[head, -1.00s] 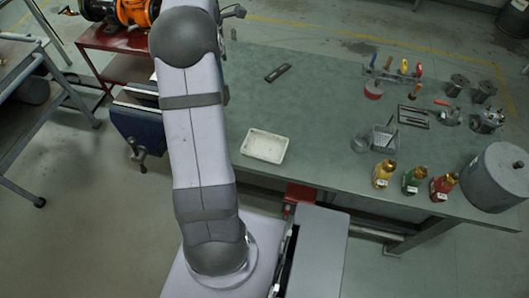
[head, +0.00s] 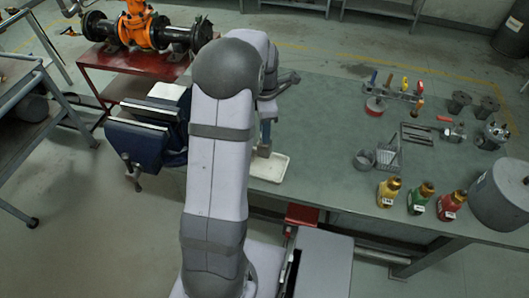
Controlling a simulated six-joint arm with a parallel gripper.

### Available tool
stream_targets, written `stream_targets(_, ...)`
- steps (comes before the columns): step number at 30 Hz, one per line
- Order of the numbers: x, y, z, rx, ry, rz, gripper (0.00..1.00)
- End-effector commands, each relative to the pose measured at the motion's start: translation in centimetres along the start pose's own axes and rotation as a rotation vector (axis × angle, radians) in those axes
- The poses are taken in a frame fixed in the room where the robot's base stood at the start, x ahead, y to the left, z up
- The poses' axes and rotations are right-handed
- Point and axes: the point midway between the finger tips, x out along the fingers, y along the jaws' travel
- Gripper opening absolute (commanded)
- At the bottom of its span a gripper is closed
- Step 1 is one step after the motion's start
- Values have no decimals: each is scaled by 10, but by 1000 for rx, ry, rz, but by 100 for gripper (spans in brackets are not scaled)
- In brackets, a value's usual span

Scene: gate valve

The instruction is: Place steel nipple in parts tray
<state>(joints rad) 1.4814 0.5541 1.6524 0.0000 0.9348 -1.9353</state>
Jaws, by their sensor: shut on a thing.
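The parts tray (head: 277,178) is a shallow white rectangular tray on the green bench, partly hidden behind my arm. My gripper (head: 265,145) points down at the tray's far left side, just right of my upper arm. It is shut on a small grey-brown piece, which I take to be the steel nipple (head: 263,151). The nipple is small and partly hidden by the gripper and arm. It shows over the tray's far edge; I cannot tell whether it touches the tray.
A blue vise (head: 140,142) stands at the bench's left end. An orange valve (head: 137,27) sits on a red cart behind. Right of the tray are a clear cup (head: 364,160), a mesh bin (head: 388,157), several bottles (head: 388,193) and a large grey cylinder (head: 503,195).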

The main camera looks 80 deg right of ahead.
Motion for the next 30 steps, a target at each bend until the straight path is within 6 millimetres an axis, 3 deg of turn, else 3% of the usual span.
stream_targets(7, 32, 0, 0, 0, 1, -2, 0)
stream_targets(17, 45, 0, 0, 0, 0, 0, 0)
stream_targets(25, 73, 0, 0, 0, 0, -1, 0)
stream_targets(30, 78, 1, 0, 0, -1, 3, 0)
